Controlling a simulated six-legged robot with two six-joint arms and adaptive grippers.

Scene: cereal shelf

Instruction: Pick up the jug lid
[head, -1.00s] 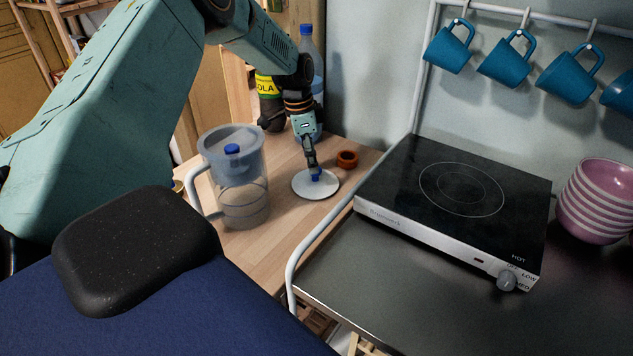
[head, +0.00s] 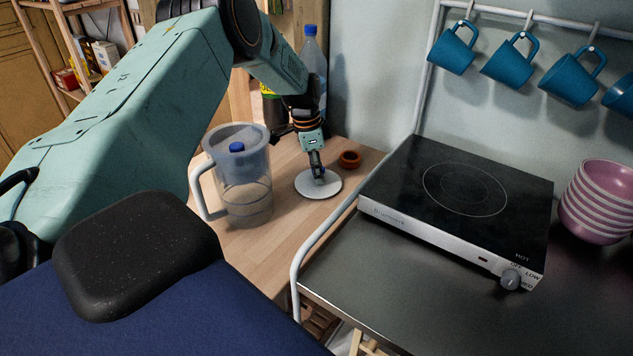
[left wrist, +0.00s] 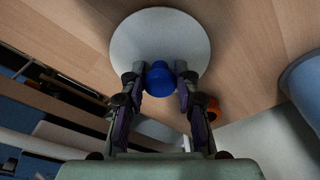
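The jug lid (head: 308,187) is a white disc with a blue knob, lying on the wooden table right of the jug. My left gripper (head: 319,175) reaches down onto it from above. In the left wrist view, the gripper's two fingers (left wrist: 160,72) close in on the blue knob from both sides, with no clear gap between. The white disc (left wrist: 160,32) extends beyond the fingertips. The clear jug (head: 245,205) with a white handle stands upright left of the lid; another blue knob shows at its top. My right gripper is not in view.
A small orange-brown ring (head: 350,159) sits just behind the lid. Bottles (head: 312,60) stand at the back. A black hotplate (head: 460,195) on a metal counter is at the right, with a white rail (head: 322,240) between. Bare table (head: 275,245) lies in front of the lid.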

